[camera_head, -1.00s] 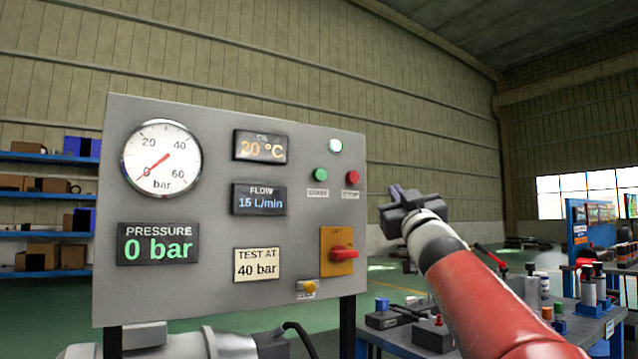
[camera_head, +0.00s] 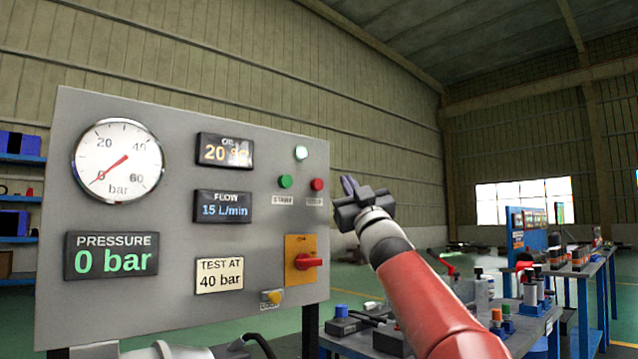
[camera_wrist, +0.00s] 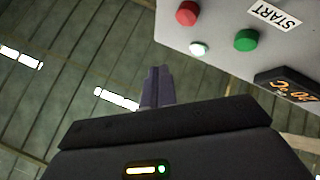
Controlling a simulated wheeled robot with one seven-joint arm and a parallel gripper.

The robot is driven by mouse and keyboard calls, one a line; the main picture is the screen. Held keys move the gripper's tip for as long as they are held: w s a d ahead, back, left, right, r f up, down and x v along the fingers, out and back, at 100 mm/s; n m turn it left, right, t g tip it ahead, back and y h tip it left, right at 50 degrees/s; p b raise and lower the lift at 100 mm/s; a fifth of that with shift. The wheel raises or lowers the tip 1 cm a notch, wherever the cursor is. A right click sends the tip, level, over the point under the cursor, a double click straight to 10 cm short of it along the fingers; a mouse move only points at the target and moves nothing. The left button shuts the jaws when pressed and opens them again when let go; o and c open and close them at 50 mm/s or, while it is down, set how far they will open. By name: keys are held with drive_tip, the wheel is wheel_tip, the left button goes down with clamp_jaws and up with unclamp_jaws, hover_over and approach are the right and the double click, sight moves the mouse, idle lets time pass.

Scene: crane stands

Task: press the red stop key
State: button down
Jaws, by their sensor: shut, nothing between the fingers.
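The red stop key (camera_head: 317,184) is a small round button on the upper right of the grey control panel (camera_head: 150,235). Its label is just below it. In the wrist view the red key (camera_wrist: 187,13) is at the top, right of the fingers and apart from them. My gripper (camera_head: 349,186) is close to the panel's right edge, just right of the red key, not visibly touching it. In the wrist view its fingers (camera_wrist: 157,74) are together, with nothing between them.
A green start key (camera_head: 285,182), a white lamp (camera_head: 301,153) and a red rotary switch on an orange plate (camera_head: 308,262) are near the stop key. A workbench (camera_head: 545,322) with several tools is at the lower right. Blue shelves (camera_head: 20,230) are at the left.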

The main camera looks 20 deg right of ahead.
sight(321, 179)
drive_tip(key=shift+w+a+p, duration=0.3)
drive_tip(key=shift+w+a, duration=0.05)
drive_tip(key=shift+w, duration=0.55)
drive_tip(key=shift+w+a+p, duration=0.35)
drive_tip(key=shift+w+a, duration=0.05)
drive_tip(key=shift+w, duration=0.45)
drive_tip(key=shift+w+a+p, duration=0.3)
drive_tip(key=shift+w+a, duration=0.05)
drive_tip(key=shift+w, duration=0.55)
drive_tip(key=shift+w, duration=0.15)
drive_tip(key=shift+w+a, duration=0.15)
drive_tip(key=shift+w, duration=0.1)
drive_tip(key=shift+w+a+p, duration=0.2)
drive_tip(key=shift+w+p, duration=0.25)
drive_tip(key=shift+p, duration=0.1)
idle(0.5)
idle(0.3)
drive_tip(key=shift+s+d+b, duration=0.35)
drive_tip(key=shift+s+b, duration=0.2)
drive_tip(key=shift+s, duration=0.3)
drive_tip(key=shift+s, duration=0.1)
drive_tip(key=shift+s+d+b, duration=0.3)
drive_tip(key=shift+s+b, duration=0.05)
drive_tip(key=shift+s, duration=0.4)
drive_tip(key=shift+s+d+b, duration=0.3)
drive_tip(key=shift+s+d, duration=0.05)
drive_tip(key=shift+s, duration=0.4)
drive_tip(key=shift+s+d+b, duration=0.3)
drive_tip(key=shift+s+b, duration=0.05)
drive_tip(key=shift+s, duration=0.4)
